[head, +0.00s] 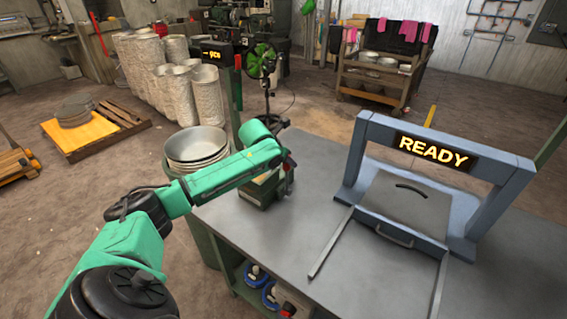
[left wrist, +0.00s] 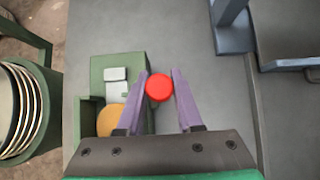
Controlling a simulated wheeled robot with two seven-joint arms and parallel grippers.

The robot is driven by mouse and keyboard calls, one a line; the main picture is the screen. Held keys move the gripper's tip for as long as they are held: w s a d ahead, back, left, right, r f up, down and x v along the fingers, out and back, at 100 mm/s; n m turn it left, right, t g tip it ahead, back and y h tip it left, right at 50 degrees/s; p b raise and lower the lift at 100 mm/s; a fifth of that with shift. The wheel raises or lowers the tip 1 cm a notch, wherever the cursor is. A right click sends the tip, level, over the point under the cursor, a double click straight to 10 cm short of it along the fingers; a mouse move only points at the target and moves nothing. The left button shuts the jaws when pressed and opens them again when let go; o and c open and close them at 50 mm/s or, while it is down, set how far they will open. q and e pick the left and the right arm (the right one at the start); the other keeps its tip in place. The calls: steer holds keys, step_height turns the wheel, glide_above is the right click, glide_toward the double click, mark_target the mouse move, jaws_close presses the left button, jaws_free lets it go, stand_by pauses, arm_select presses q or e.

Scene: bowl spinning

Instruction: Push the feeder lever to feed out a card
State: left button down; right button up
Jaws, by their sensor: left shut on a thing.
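The green feeder box (head: 258,197) stands on the grey table's left end; it also shows in the left wrist view (left wrist: 120,66). The lever's round red knob (left wrist: 159,88) is beside the box, between the two purple fingers of my left gripper (left wrist: 160,73). The gripper is shut on the knob. The rest of the lever is hidden below it. A tan round piece (left wrist: 111,119) lies in the box's lower part, partly covered by a finger. In the head view my left forearm hides part of the box. My right gripper is not in view.
A blue-grey frame with a lit READY sign (head: 433,151) stands on the table (head: 285,235) at the right, with a flat grey handled panel (head: 408,205) under it. Stacked metal bowls (head: 197,146) stand left of the table. The table between box and frame is clear.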

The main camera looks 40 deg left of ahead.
arm_select(q)
steer(key=shift+w, duration=0.3)
